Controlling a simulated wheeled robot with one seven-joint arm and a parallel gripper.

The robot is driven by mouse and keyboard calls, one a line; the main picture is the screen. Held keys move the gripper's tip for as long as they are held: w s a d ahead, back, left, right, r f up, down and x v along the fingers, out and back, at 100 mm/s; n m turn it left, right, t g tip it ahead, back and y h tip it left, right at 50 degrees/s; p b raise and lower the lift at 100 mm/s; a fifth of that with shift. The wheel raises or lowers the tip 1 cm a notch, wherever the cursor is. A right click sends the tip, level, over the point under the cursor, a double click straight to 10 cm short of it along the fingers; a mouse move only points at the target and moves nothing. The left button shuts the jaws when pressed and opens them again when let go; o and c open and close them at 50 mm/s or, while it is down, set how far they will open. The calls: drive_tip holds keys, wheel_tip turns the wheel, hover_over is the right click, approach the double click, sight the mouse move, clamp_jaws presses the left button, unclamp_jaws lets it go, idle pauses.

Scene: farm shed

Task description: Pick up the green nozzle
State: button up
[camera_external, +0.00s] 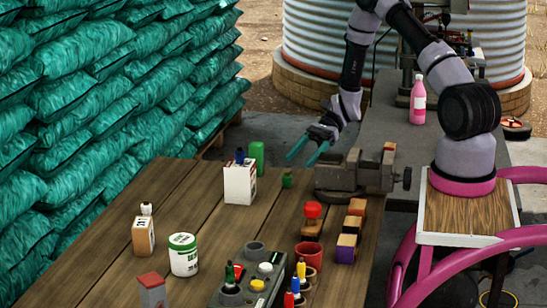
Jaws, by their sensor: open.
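A small dark green nozzle-like piece (288,180) stands on the wooden table, left of the grey vise. My gripper (304,156) is open, its two teal fingers apart and pointing down and left. It appears above and slightly behind the green piece, with nothing visible between the fingers. Another green piece (230,274) with a red top stands in the grey holder at the front. I cannot tell for certain which one is the nozzle.
The vise (345,172) stands close right of the green piece. A white carton (240,183) and a green block (257,157) stand to its left. A red cup (309,254), wooden blocks (350,225) and a grey holder (228,297) are nearer the front. The table's left side is partly bare.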

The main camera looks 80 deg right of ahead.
sight(287, 179)
drive_tip(key=x, duration=0.6)
drive_tip(key=shift+d, duration=0.1)
clamp_jaws()
